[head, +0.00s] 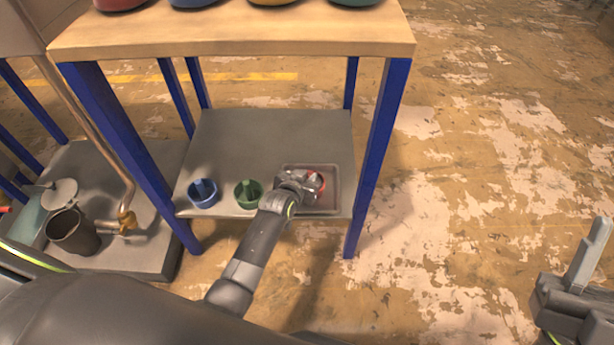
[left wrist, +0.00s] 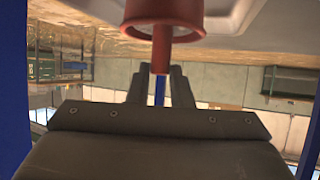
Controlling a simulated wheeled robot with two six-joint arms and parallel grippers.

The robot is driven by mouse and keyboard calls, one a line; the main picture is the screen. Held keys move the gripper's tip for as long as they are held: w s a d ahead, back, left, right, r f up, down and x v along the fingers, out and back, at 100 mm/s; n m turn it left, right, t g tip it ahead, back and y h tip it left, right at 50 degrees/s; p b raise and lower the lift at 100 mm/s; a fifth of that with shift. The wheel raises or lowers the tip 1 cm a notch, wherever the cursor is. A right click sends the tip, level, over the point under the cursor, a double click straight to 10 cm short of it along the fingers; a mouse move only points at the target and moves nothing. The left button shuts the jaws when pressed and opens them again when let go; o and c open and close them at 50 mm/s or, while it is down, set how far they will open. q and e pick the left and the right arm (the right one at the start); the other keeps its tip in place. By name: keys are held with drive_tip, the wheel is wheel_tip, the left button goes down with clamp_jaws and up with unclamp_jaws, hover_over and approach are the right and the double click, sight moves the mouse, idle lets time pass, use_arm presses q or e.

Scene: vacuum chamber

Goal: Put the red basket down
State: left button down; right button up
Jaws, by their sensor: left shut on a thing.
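The red basket (head: 317,181) is at the right end of the lower grey shelf, within the outline of a shallow grey tray (head: 331,204). My left gripper (head: 300,181) hides much of it in the head view. In the left wrist view the red basket (left wrist: 163,14) shows at the top, its central post between the fingertips of my left gripper (left wrist: 161,72). That gripper is shut on the post. Whether the basket touches the tray floor cannot be told. My right gripper (head: 578,280) is at the lower right edge, partly cut off, far from the basket.
A blue basket (head: 204,196) and a green basket (head: 247,197) stand left of the tray on the shelf (head: 270,135). Blue legs (head: 380,150) and a wooden upper top (head: 240,35) frame the shelf. A dark pot (head: 73,232) stands on a low platform at left.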

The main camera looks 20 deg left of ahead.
use_arm(q)
drive_tip(key=c, duration=1.3)
unclamp_jaws()
drive_tip(key=shift+f, duration=0.1)
